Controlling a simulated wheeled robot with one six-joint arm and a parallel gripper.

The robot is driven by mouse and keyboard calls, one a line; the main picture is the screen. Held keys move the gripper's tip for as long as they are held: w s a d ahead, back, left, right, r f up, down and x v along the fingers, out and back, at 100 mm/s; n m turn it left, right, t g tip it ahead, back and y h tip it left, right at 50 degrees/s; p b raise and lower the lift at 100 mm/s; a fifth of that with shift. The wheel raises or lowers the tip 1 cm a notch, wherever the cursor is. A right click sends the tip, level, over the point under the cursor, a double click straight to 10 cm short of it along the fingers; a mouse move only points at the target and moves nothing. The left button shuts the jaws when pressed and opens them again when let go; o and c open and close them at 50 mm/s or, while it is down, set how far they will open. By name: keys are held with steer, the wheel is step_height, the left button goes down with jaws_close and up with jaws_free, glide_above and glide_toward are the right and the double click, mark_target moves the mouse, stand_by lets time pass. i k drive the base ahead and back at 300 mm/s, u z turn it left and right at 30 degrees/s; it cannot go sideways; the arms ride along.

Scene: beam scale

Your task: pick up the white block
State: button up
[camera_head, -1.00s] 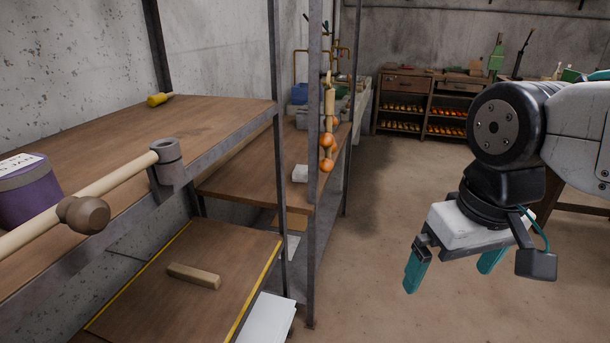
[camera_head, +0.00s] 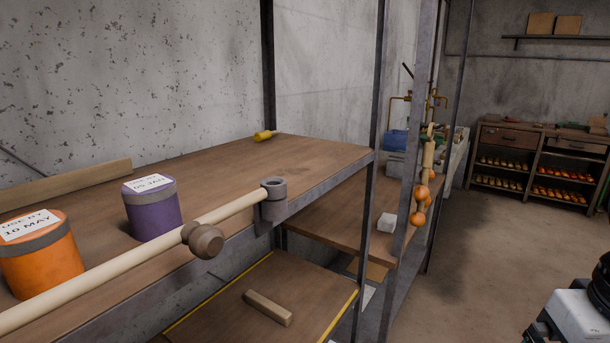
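The white block (camera_head: 387,222) is small and sits on the wooden middle shelf (camera_head: 335,215), near its right end and beside a metal post. My gripper (camera_head: 574,318) is only partly in view at the bottom right corner, well to the right of the block. Its fingers are cut off by the frame edge, so I cannot see whether they are open or shut.
A wooden beam (camera_head: 110,274) with a knob runs along the upper shelf's front edge. Orange (camera_head: 42,262) and purple (camera_head: 152,212) cans stand there. A wooden block (camera_head: 268,307) lies below.

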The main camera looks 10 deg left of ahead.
mark_target(387, 223)
steer(key=z, duration=0.4)
steer(key=k, duration=0.45)
steer(key=z, duration=1.1)
steer(key=i, duration=2.4)
steer(key=u, duration=0.45)
steer(key=i, duration=1.15)
steer(key=u, duration=1.8)
steer(key=i, duration=0.9)
steer(key=u, duration=0.75)
